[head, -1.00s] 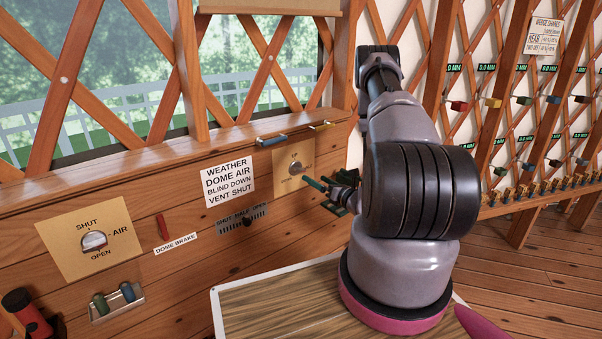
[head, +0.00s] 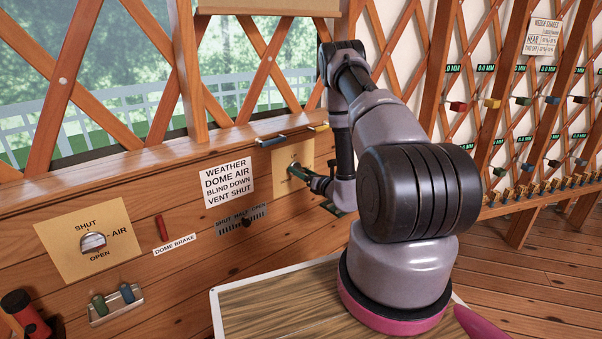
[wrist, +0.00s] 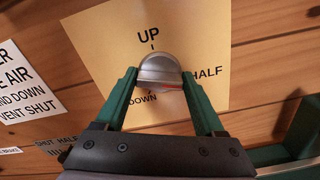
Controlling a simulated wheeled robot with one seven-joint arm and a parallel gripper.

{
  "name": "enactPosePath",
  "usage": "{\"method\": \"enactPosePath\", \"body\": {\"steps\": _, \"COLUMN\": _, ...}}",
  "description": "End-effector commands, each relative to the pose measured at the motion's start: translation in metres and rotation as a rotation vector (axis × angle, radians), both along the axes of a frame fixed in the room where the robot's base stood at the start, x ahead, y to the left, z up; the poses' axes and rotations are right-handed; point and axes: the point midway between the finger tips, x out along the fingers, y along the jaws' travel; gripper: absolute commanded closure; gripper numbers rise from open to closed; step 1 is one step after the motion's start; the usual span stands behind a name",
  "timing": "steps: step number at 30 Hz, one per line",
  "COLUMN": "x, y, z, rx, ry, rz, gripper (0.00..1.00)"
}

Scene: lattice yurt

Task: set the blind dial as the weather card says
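The blind dial (wrist: 158,70) is a silver domed knob on a tan plate (wrist: 95,40), marked UP at top, HALF at right and DOWN at lower left. A red mark shows low on the knob, but its setting is unclear. My gripper (wrist: 160,76) has its green fingers on either side of the knob; I cannot tell whether they press on it. In the head view my gripper (head: 297,172) is at the plate (head: 305,157) and covers the knob. The weather card (head: 227,182) reads WEATHER, DOME AIR, BLIND DOWN, VENT SHUT.
An air dial (head: 93,241) is at left, with a red dome brake lever (head: 162,228) beside it. A vent slider (head: 246,221) marked SHUT, HALF, OPEN sits under the card. Blue (head: 271,140) and yellow (head: 318,127) handles are on the ledge above the blind dial.

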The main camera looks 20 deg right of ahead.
Motion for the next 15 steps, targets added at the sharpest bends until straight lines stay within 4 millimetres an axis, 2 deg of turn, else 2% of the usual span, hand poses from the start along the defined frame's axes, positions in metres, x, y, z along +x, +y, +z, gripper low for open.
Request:
{"method": "enactPosePath", "body": {"steps": 1, "x": 0.0002, "y": 0.0001, "z": 0.0002, "rx": 0.000, "ry": -0.001, "rz": 0.000, "gripper": 0.65}}
{"method": "enactPosePath", "body": {"steps": 3, "x": 0.0002, "y": 0.0001, "z": 0.0002, "rx": 0.000, "ry": -0.001, "rz": 0.001, "gripper": 0.85}}
{"method": "enactPosePath", "body": {"steps": 15, "x": 0.0002, "y": -0.0007, "z": 0.0002, "rx": 0.070, "ry": 0.021, "rz": -0.002, "gripper": 0.84}}
